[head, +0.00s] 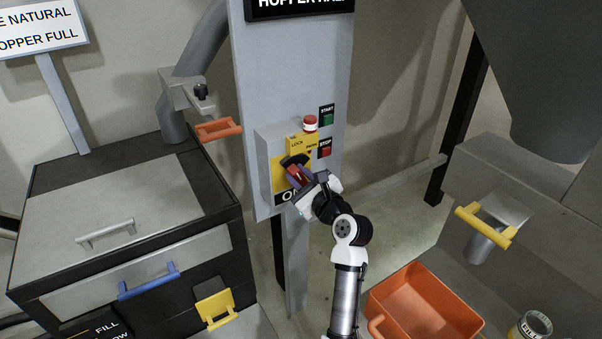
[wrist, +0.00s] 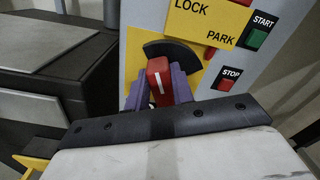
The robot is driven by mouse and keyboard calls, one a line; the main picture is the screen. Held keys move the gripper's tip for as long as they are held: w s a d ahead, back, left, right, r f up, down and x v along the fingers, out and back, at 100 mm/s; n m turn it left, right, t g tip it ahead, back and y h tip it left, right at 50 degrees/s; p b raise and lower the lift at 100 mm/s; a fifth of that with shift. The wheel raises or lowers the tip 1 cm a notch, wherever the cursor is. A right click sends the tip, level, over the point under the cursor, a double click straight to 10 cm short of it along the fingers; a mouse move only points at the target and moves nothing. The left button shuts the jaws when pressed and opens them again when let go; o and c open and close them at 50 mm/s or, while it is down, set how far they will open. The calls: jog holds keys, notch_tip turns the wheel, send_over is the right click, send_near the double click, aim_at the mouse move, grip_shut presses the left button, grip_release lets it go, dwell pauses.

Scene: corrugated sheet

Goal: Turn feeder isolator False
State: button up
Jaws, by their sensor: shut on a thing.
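The feeder isolator is a red handle with a white line (wrist: 157,82) on a yellow plate, below a black arc. In the wrist view the handle stands near upright, its top leaning slightly left. In the head view the red handle (head: 293,172) is partly hidden by my gripper. My gripper (wrist: 158,92) has its purple fingers on both sides of the handle and is shut on it. The isolator box (head: 268,163) is grey and fixed to a grey panel. The lower part of the handle and most of the box's lower label are hidden.
A yellow LOCK/PARK plate (wrist: 208,20) sits just above the handle. Green START (head: 327,118) and red STOP (head: 324,152) buttons and a red mushroom button (head: 310,123) are close by. A dark cabinet (head: 130,220) stands left; an orange bin (head: 425,305) is lower right.

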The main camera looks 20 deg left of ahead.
jog(key=n, duration=0.3)
jog(key=shift+s+a+f, duration=0.15)
jog(key=shift+s+f, duration=0.1)
jog(key=n, duration=0.1)
jog(key=n+b, duration=0.1)
jog(key=n, duration=0.1)
jog(key=shift+s+a+f+n+b, duration=0.2)
jog(key=shift+f+n+b, duration=0.1)
jog(key=shift+f, duration=0.05)
jog(key=n+b, duration=0.1)
jog(key=n, duration=0.2)
jog(key=shift+s+f+b, duration=0.1)
jog(key=shift+f+b, duration=0.25)
jog(key=shift+f, duration=0.05)
jog(key=shift+a+f+n+b, duration=0.15)
jog(key=shift+n+b, duration=0.6)
jog(key=shift+n, duration=0.75)
jog(key=o, duration=1)
